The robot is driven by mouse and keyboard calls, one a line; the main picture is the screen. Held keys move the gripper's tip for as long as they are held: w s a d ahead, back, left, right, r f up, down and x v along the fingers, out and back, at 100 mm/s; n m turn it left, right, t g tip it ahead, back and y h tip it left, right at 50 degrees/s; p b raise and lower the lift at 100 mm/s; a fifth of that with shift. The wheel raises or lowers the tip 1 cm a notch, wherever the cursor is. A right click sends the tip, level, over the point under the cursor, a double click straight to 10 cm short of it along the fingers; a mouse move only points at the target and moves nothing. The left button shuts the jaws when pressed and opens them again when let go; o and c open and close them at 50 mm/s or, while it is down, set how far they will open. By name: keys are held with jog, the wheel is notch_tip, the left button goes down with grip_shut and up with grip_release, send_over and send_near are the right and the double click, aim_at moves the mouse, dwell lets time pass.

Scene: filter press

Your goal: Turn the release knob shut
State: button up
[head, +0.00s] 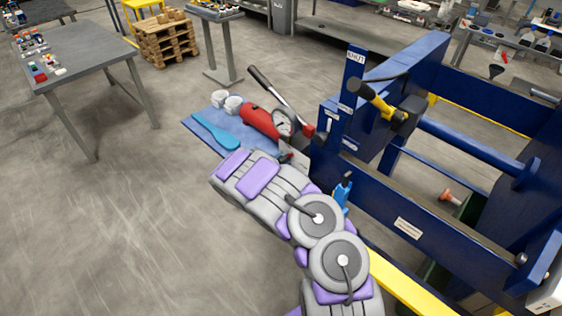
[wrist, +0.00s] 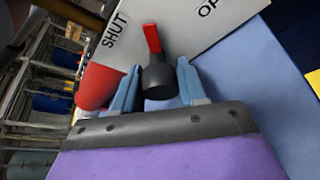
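The release knob (wrist: 158,78) is black with a red pointer bar, in the middle of the wrist view. It sits by a pale plate (wrist: 190,30) lettered SHUT at left and "OP" at right, the rest cut off. The red bar points up the picture, between the two words. My gripper (wrist: 158,82) has its blue fingers on either side of the knob, with narrow gaps showing, so it appears open around it. In the head view my arm hides the knob and I cannot make out the fingers clearly.
A red pump cylinder (head: 259,122) with a gauge (head: 283,125) and a black-gripped lever (head: 272,88) stands close by. The blue press frame (head: 430,215) rises at right. A grey table (head: 95,65) stands at left, with open floor before it.

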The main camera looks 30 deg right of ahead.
jog(key=c, duration=0.3)
jog(key=shift+n, duration=0.3)
jog(key=shift+a+n+g+p, duration=0.15)
jog(key=shift+n+g+p, duration=0.4)
jog(key=shift+n+g, duration=0.55)
jog(key=shift+f+n+g+h+p, duration=0.1)
jog(key=shift+n+g+h+p, duration=0.2)
jog(key=shift+n+g+p, duration=0.85)
jog(key=shift+n+t, duration=0.35)
jog(key=o, duration=0.7)
jog(key=shift+o, duration=0.2)
